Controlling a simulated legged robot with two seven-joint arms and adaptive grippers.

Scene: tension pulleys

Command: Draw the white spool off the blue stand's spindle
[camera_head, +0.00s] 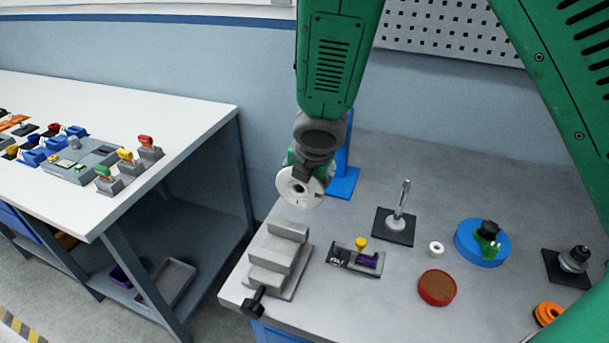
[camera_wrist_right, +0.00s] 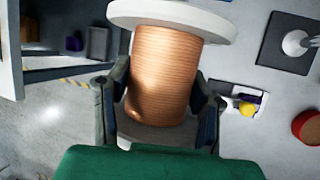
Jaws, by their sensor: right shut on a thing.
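The white spool (camera_head: 296,188) is wound with copper-coloured wire, which shows in the right wrist view (camera_wrist_right: 163,75). My right gripper (camera_head: 312,165) is shut around the wound middle of the spool; in the right wrist view one finger lies on each side of it (camera_wrist_right: 160,105). The blue stand (camera_head: 343,184) rises from the worktop just right of and behind the spool in the head view. Its spindle is hidden, so I cannot tell whether the spool is on it. My left gripper is out of view.
A grey stepped block (camera_head: 278,258) stands at the worktop's left edge. Nearby are a small block with a yellow knob (camera_head: 357,258), a black-based upright post (camera_head: 397,222), a red-rimmed dish (camera_head: 437,288) and a blue disc (camera_head: 470,243). A gap separates the white table (camera_head: 190,115) at left.

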